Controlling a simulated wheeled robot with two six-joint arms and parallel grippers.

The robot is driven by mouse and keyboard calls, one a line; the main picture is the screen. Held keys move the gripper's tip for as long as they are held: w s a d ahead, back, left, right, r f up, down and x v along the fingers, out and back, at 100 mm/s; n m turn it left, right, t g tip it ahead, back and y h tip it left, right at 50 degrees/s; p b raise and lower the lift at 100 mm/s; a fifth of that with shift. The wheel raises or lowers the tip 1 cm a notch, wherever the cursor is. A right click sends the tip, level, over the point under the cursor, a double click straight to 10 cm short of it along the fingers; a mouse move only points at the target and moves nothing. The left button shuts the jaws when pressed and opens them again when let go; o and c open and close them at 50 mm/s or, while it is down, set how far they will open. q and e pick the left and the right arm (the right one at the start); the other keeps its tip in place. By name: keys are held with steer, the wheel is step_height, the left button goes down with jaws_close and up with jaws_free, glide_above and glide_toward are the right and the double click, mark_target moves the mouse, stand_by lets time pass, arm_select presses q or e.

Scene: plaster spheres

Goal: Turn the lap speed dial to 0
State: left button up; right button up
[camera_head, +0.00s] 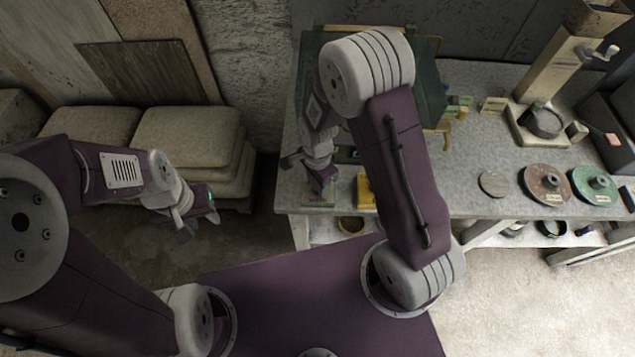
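I cannot make out the lap speed dial; my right arm covers much of the dark green machine (432,92) at the left end of the bench. My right gripper (307,174) is over the bench's front left edge, by a small pale green plate (318,200). Its fingers look apart, and I see nothing held between them. Whether it touches anything is unclear. My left gripper (199,227) hangs over the floor left of the bench, with its fingers apart and empty.
The grey bench (470,185) carries a yellow block (365,190), a small grey disc (493,184), a brown disc (547,185), a green disc (594,185) and a tall stand (550,75). Stacked pale cushion-like slabs (187,135) stand at left. A shelf runs below the bench.

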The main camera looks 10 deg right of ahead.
jaws_close()
steer(key=shift+r, duration=0.1)
steer(key=n+p, duration=0.1)
steer(key=n, duration=0.4)
steer(key=shift+n, duration=0.4)
steer(key=n+p, duration=0.1)
steer(key=n, duration=0.4)
steer(key=shift+w, duration=0.1)
steer(key=n, duration=0.6)
steer(key=shift+r+n+p, duration=0.1)
steer(key=shift+n+p, duration=0.2)
steer(key=shift+p, duration=0.1)
steer(key=n, duration=0.6)
steer(key=shift+w, duration=0.1)
steer(key=shift+n+p, duration=0.3)
steer(key=shift+n, duration=0.1)
